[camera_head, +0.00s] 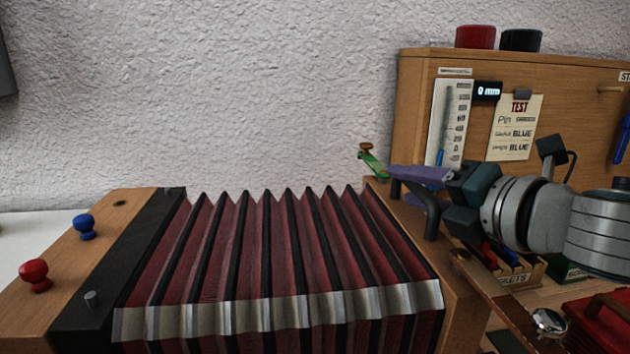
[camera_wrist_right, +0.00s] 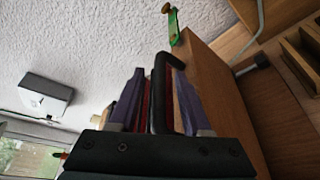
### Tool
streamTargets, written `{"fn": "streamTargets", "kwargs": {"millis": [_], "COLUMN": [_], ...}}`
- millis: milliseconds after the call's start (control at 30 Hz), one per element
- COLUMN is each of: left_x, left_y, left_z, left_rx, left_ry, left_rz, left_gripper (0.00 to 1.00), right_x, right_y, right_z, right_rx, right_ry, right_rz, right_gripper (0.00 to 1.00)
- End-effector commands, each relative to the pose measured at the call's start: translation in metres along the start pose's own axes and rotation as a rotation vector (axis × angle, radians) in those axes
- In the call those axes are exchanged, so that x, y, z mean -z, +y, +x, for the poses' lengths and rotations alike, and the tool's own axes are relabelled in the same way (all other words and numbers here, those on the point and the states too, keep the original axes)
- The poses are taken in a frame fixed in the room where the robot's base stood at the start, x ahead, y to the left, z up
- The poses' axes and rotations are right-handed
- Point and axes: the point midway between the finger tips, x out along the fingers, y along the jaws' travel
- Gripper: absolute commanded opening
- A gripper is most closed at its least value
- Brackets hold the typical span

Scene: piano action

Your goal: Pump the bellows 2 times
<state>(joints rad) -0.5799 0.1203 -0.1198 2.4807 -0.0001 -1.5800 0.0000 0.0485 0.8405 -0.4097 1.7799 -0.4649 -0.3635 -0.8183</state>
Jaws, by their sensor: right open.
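The bellows (camera_head: 270,250), with dark red and black pleats and a silvery trim strip, lies spread out between a wooden left end and a wooden right end board (camera_head: 458,300). A black handle (camera_head: 432,217) stands on the right end board and also shows in the right wrist view (camera_wrist_right: 159,90). My right gripper (camera_head: 400,176) is at this handle, its purple fingers apart. In the right wrist view the fingers (camera_wrist_right: 157,100) stand on either side of the handle, with a visible gap; contact cannot be told. My left gripper is in neither view.
A red knob (camera_head: 34,273) and a blue knob (camera_head: 84,226) sit on the left end. A wooden panel (camera_head: 420,85) with a gauge reading "0 mm" and a TEST card (camera_head: 516,127) stands behind my right arm. A red box (camera_head: 600,325) and compartment trays (camera_head: 520,275) crowd the right.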

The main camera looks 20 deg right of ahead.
Motion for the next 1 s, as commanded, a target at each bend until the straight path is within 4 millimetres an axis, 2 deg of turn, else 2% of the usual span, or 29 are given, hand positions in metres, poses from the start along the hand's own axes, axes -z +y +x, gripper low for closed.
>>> {"fn": "streamTargets", "kwargs": {"millis": [267, 667, 1000], "left_x": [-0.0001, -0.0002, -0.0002], "left_y": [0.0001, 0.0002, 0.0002], "left_z": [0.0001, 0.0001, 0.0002], "left_rx": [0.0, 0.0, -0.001], "left_ry": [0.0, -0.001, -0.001], "left_rz": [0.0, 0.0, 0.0], "left_gripper": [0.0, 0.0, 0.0], "right_x": [0.0002, 0.0001, 0.0001], "right_y": [-0.0002, -0.0002, -0.0004], "right_z": [0.0006, 0.0005, 0.0004], "right_rx": [0.0, 0.001, 0.001], "right_ry": [0.0, 0.0, 0.0], "right_rz": [0.0, 0.0, 0.0], "right_gripper": [0.46, 0.01, 0.0]}}
